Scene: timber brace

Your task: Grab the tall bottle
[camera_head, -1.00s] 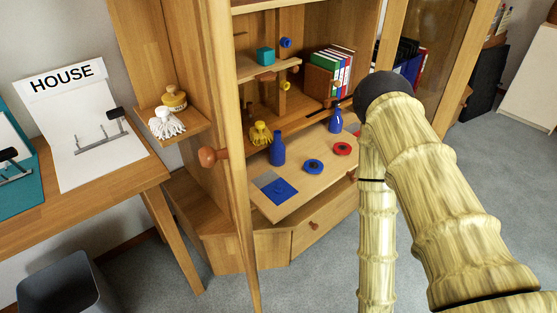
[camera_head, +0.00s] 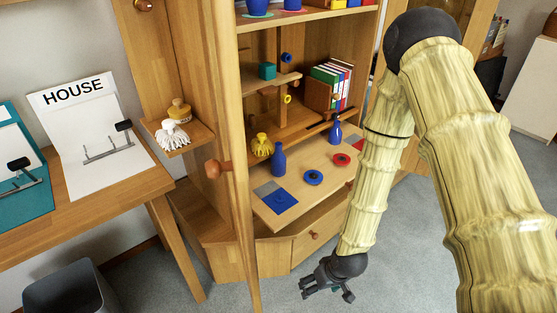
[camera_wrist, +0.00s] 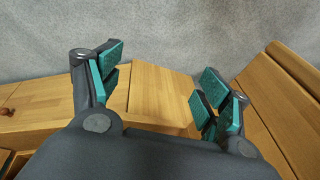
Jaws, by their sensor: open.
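Two blue bottles stand on the wooden shelf board of the cabinet. One blue bottle (camera_head: 279,160) stands at the left of the board and looks the larger; the other blue bottle (camera_head: 335,132) stands farther back to the right. Which is taller I cannot tell for sure. My gripper (camera_head: 326,291) hangs low in front of the cabinet, below the board and well apart from both bottles. In the wrist view my gripper (camera_wrist: 157,88) is open, its teal pads wide apart with nothing between them. No bottle shows in the wrist view.
The board (camera_head: 318,185) also holds a blue ring (camera_head: 313,177), a red ring (camera_head: 341,159) and a blue square (camera_head: 279,200). A yellow brush (camera_head: 261,146) stands left of the near bottle. The open door (camera_head: 226,110) stands left of the shelf. Grey floor lies before the drawer.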

